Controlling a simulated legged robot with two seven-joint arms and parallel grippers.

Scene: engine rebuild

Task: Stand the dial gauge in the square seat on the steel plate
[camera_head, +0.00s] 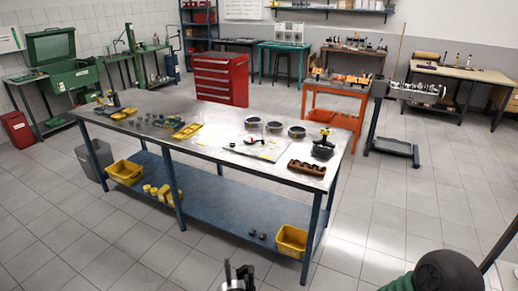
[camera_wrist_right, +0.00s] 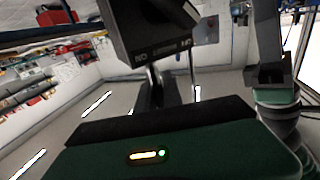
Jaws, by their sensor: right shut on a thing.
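In the right wrist view a dark block (camera_wrist_right: 150,35) with small pale letters fills the top middle, close to the camera. I take it as the thing my right gripper is shut on. No dial face shows, so I cannot tell whether it is the dial gauge. The fingertips are not clear. My left gripper (camera_head: 238,277) shows at the bottom middle of the head view, its prongs apart and empty, in front of the bench. A pale flat plate (camera_head: 256,146) lies on the bench; I cannot make out a square seat.
The steel-topped bench (camera_head: 200,145) carries several dark rings (camera_head: 275,127), a brown block (camera_head: 307,168), a dark part with a yellow top (camera_head: 322,146) and yellow trays (camera_head: 187,131). A red cabinet (camera_head: 220,78) and an orange cart (camera_head: 335,105) stand behind. The floor in front is clear.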

